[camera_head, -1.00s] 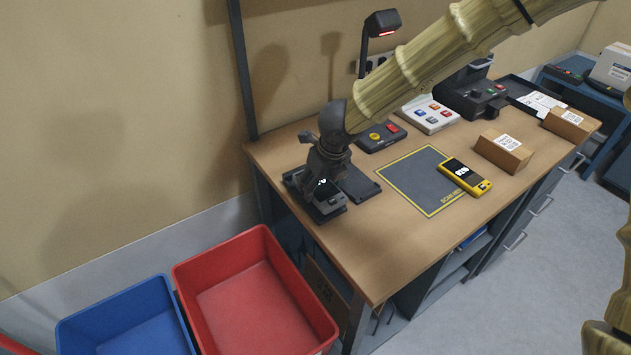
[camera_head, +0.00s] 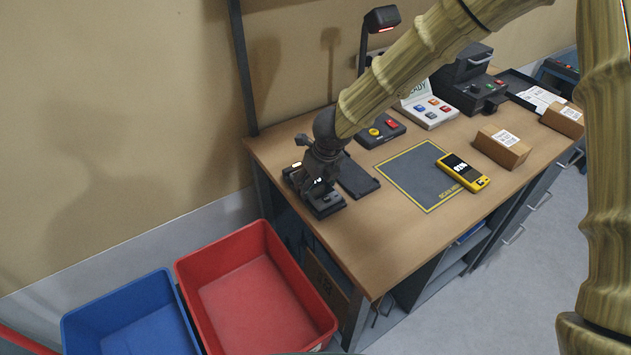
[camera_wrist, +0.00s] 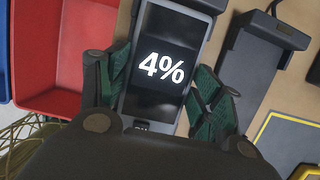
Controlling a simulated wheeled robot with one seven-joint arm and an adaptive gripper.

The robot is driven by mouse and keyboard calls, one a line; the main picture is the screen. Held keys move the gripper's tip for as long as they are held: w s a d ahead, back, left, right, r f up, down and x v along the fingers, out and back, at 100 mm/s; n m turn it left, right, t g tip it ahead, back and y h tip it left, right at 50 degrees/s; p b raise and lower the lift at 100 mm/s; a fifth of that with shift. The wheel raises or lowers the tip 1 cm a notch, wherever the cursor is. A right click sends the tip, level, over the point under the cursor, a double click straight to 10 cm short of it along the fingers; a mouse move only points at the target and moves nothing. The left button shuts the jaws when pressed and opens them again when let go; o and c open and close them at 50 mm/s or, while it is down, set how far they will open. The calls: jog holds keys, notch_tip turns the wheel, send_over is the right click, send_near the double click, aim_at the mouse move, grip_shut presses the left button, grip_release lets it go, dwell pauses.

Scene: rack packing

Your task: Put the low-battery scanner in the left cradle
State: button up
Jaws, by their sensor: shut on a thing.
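My gripper (camera_wrist: 155,95) is shut on a dark scanner (camera_wrist: 163,45) whose screen reads 4%. In the head view my gripper (camera_head: 318,178) is low over the left cradle (camera_head: 328,209) at the desk's left end, and the arm hides most of the scanner. I cannot tell whether the scanner is fully seated. The right cradle (camera_head: 358,176) is beside it and empty; it also shows in the wrist view (camera_wrist: 250,70). A yellow scanner (camera_head: 464,173) with a lit screen lies at the right edge of the grey scan mat (camera_head: 410,178).
Red (camera_head: 256,290) and blue (camera_head: 130,318) bins stand on the floor left of the desk. A lamp post (camera_head: 363,50), a small box with a yellow button (camera_head: 381,131), a white button panel (camera_head: 430,112) and a carton (camera_head: 501,148) are farther back or right.

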jog(key=shift+f, duration=0.2)
jog(key=o, duration=1.2)
jog(key=shift+r, duration=0.1)
jog(key=b+v, duration=0.1)
jog(key=v, duration=1.1)
jog(key=shift+a+r, duration=0.1)
